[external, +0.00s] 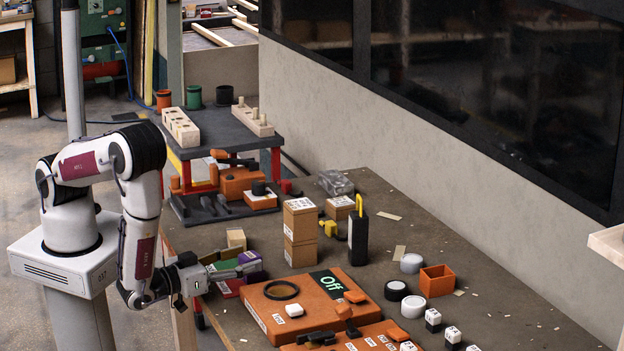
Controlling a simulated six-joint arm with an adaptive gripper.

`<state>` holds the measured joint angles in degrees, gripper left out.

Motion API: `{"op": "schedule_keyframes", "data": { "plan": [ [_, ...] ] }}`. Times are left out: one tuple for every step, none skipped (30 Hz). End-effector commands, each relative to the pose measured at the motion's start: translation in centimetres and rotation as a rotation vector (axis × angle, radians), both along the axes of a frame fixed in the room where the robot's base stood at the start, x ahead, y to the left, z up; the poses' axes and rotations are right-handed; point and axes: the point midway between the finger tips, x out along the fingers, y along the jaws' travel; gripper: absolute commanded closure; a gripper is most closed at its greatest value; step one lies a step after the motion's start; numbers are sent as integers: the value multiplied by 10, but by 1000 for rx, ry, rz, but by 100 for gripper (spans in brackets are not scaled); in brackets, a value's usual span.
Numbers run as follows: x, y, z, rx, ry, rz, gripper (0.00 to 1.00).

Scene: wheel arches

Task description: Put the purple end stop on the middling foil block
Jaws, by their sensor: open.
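My gripper (236,269) reaches right from the wrist, low over the left edge of the table, and is open. A small purple piece (250,257), which looks like the end stop, is right at the fingertips, beside green pieces (223,266). I cannot tell whether the fingers touch it, since the parts overlap and are small. A shiny silvery lump (335,183) lies at the back of the table, well apart from my gripper. It may be foil, but I cannot make out separate blocks or their sizes.
Stacked cardboard boxes (300,232) and a black device with a yellow loop (358,238) stand right of my gripper. An orange panel (310,303) with a black ring lies in front. A tan block (236,238) stands just behind. The table's right middle has some bare room.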

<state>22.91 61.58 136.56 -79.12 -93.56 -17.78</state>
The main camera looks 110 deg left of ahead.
Motion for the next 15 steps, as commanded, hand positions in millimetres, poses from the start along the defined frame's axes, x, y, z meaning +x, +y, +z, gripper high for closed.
{"op": "schedule_keyframes", "data": {
  "plan": [
    [0, 0, 0, 0, 0, 0, 50],
    [0, 0, 0, 0, 0, 0, 50],
    [0, 0, 0, 0, 0, 0, 50],
    [0, 0, 0, 0, 0, 0, 50],
    [0, 0, 0, 0, 0, 0, 50],
    [0, 0, 0, -1, -1, 0, 50],
    [0, 0, 0, -1, -1, 0, 50],
    [0, 0, 0, -1, -1, 0, 50],
    [0, 0, 0, 0, 0, 0, 50],
    [0, 0, 0, 0, 0, 0, 50],
    [0, 0, 0, -1, -1, 0, 58],
    [0, 0, 0, -1, -1, 0, 68],
    [0, 0, 0, -1, -1, 0, 76],
    [0, 0, 0, 0, 0, 0, 84],
    [0, 0, 0, 0, 0, 0, 92]
  ]
}}
